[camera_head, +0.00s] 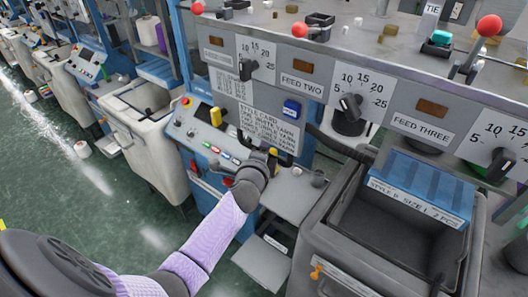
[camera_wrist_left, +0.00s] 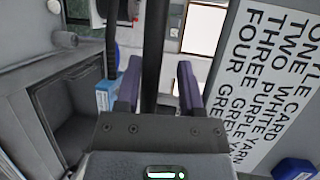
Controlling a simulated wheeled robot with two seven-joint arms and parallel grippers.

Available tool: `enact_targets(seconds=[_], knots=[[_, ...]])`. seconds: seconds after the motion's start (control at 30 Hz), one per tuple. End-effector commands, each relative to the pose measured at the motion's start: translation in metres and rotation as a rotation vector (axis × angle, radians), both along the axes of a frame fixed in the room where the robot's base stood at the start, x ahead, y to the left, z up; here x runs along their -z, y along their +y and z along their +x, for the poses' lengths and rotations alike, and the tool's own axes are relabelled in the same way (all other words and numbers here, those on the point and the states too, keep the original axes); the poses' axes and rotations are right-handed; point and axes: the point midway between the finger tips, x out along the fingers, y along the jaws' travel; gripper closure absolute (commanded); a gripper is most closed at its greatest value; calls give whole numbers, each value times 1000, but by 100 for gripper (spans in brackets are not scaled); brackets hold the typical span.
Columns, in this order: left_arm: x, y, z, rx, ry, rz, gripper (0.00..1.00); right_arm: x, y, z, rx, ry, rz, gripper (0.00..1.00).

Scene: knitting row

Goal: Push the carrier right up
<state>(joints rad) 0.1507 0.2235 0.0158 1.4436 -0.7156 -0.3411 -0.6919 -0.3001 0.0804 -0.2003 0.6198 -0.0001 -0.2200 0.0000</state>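My left gripper (camera_head: 272,155) is at the front of the grey machine, just below the style card (camera_head: 268,126). In the left wrist view its two dark fingers (camera_wrist_left: 159,88) stand apart. A black upright bar (camera_wrist_left: 154,50) runs between them, close to the left finger, with a gap beside the right finger. I cannot tell whether this bar belongs to the carrier. No part is clearly marked as the carrier, and the gripper hides what is behind it in the head view. My right gripper is not in view.
A grey bin (camera_head: 400,228) with a blue labelled box (camera_head: 420,190) stands at the right. A control panel (camera_head: 210,135) with buttons is left of the gripper. Feed dials (camera_head: 350,105) and red-knobbed levers (camera_head: 489,26) line the machine above.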

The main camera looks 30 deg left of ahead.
Motion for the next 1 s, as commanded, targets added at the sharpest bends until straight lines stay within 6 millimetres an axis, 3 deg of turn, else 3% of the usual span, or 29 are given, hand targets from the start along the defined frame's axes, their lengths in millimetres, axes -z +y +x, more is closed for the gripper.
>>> enact_targets(seconds=[0.37,0.8,1.0], knots=[[2,-2,-5,0,7,-1,42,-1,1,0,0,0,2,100],[-12,-28,-84,-1,7,-2,42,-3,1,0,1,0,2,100],[-15,-31,-94,0,5,-1,42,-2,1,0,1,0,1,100]])
